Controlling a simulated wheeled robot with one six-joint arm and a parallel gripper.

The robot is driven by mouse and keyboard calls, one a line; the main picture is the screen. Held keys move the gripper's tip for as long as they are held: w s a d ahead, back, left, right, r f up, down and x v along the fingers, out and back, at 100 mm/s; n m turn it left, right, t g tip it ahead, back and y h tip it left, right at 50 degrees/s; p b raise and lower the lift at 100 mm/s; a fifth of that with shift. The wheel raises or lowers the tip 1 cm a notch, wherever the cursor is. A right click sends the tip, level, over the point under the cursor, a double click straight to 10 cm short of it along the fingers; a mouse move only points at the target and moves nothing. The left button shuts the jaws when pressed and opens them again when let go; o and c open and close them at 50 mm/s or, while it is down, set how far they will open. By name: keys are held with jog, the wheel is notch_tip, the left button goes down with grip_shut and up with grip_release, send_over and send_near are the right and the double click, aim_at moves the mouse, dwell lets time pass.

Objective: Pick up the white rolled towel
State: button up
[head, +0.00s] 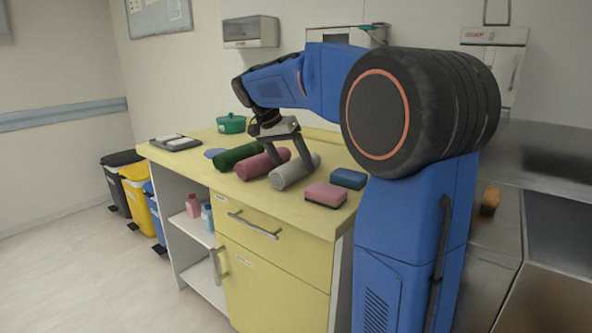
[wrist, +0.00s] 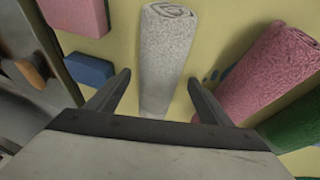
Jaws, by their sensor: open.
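The white rolled towel (head: 293,172) lies on the yellow counter, looking light grey in the head view, between the pink rolled towel and the sponges. In the wrist view the white towel (wrist: 166,52) runs away from me, with its spiral end farthest off. My gripper (head: 288,158) is at the towel, pointing down. In the wrist view my gripper (wrist: 156,88) is open, with one finger on each side of the towel's near part. I cannot tell whether the fingers touch it. The towel's near end is partly hidden by the gripper body.
A pink rolled towel (head: 262,164) lies close beside the white one, with a green rolled towel (head: 236,156) beyond. A pink sponge (head: 325,195) and a blue sponge (head: 348,178) lie to the right. A green pot (head: 231,124) and dark tray (head: 175,143) stand farther left.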

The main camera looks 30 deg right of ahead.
jog(key=c, duration=1.2)
jog(key=shift+o, duration=0.2)
jog(key=shift+r, duration=0.1)
